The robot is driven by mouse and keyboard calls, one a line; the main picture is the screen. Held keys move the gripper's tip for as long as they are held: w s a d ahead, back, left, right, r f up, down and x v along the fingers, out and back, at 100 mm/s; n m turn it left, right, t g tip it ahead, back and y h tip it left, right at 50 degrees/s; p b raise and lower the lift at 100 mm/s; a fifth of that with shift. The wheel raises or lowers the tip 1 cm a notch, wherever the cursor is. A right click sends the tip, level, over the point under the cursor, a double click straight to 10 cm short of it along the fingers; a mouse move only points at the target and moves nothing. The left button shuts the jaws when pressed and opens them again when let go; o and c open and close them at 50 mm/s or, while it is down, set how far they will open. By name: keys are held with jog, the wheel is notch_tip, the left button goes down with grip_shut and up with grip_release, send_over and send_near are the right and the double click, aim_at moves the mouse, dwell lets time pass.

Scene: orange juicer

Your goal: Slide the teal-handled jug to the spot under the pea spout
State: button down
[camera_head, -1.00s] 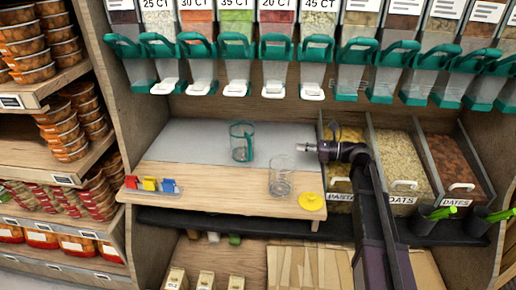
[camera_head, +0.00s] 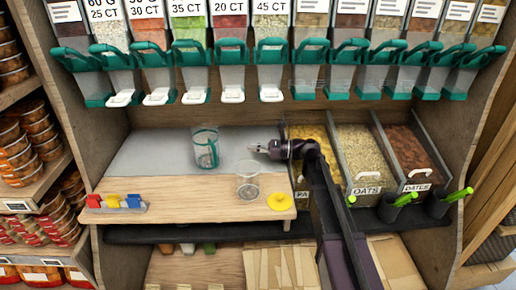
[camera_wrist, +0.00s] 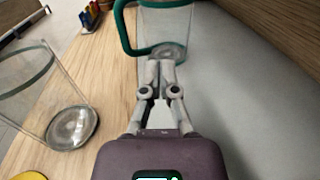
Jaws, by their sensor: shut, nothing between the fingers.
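The clear jug with a teal rim and teal handle (camera_head: 205,148) stands upright on the grey surface near its wooden front strip. It also shows at the top of the wrist view (camera_wrist: 165,28), its handle on the left. The bin with green contents, likely peas, has a white-tipped spout (camera_head: 194,97) above and behind the jug. My gripper (camera_head: 258,148) is right of the jug. In the wrist view my gripper's fingertips (camera_wrist: 162,64) are together and empty, pointing at the jug's lower side; contact is hard to tell.
A clear container (camera_head: 247,183) stands on the wood in front of my gripper, near a yellow lid-like disc (camera_head: 280,201). Small red, yellow and blue items (camera_head: 117,202) sit at the front left. Open bins (camera_head: 360,150) stand on the right. The grey surface left of the jug is free.

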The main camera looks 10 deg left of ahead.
aim_at(217, 146)
jog(key=a, duration=0.6)
jog(key=s+a, duration=0.1)
jog(key=a, duration=0.2)
jog(key=shift+a, duration=0.35)
jog(key=shift+a, duration=0.1)
jog(key=shift+s+a, duration=0.1)
jog(key=shift+a, duration=0.8)
jog(key=shift+d, duration=0.1)
jog(key=d, duration=0.4)
jog(key=w+d, duration=0.1)
jog(key=d, duration=0.8)
jog(key=shift+w+d, duration=0.2)
jog(key=shift+d, duration=0.2)
jog(key=shift+s+r, duration=0.1)
